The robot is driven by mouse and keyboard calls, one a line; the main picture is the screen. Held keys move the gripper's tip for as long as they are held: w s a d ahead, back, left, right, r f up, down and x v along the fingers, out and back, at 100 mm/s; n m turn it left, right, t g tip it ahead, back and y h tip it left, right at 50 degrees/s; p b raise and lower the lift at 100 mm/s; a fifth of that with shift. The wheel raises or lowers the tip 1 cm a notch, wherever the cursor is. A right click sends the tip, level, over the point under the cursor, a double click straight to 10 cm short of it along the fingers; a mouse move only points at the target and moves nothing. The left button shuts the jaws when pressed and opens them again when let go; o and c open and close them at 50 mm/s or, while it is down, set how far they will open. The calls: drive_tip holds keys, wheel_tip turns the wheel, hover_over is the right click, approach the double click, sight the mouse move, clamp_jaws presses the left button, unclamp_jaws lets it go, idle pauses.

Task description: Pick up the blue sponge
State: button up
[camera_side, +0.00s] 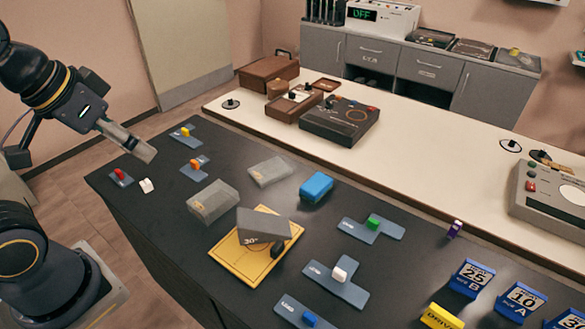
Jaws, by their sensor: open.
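The blue sponge (316,187) is a small bright blue block lying on the dark table top, near the middle of the view. It sits to the right of a flat grey block and stands apart from it. My gripper (146,152) is at the upper left, above the table's left end and well away from the sponge. It is open, and I see nothing held in it. The gripper is seen partly side-on, so the gap between its fingers is hard to make out.
Grey blocks (213,201) and a yellow board (229,262) with a tilted grey block lie left of and in front of the sponge. Plates with coloured knobs, such as the green one (374,222), surround it. A white counter (424,166) with devices runs behind.

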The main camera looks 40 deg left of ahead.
drive_tip(key=w+r+t, duration=0.2)
drive_tip(key=w+r, duration=0.4)
drive_tip(key=g, duration=0.3)
hover_over(321, 179)
drive_tip(key=s, duration=0.6)
wheel_tip(321, 179, down, 25)
drive_tip(key=shift+m, duration=0.3)
drive_tip(key=x, duration=1)
drive_tip(key=shift+s+a, duration=0.15)
drive_tip(key=shift+s, duration=0.1)
drive_tip(key=shift+x, duration=3)
drive_tip(key=c, duration=1)
drive_tip(key=shift+r, duration=0.15)
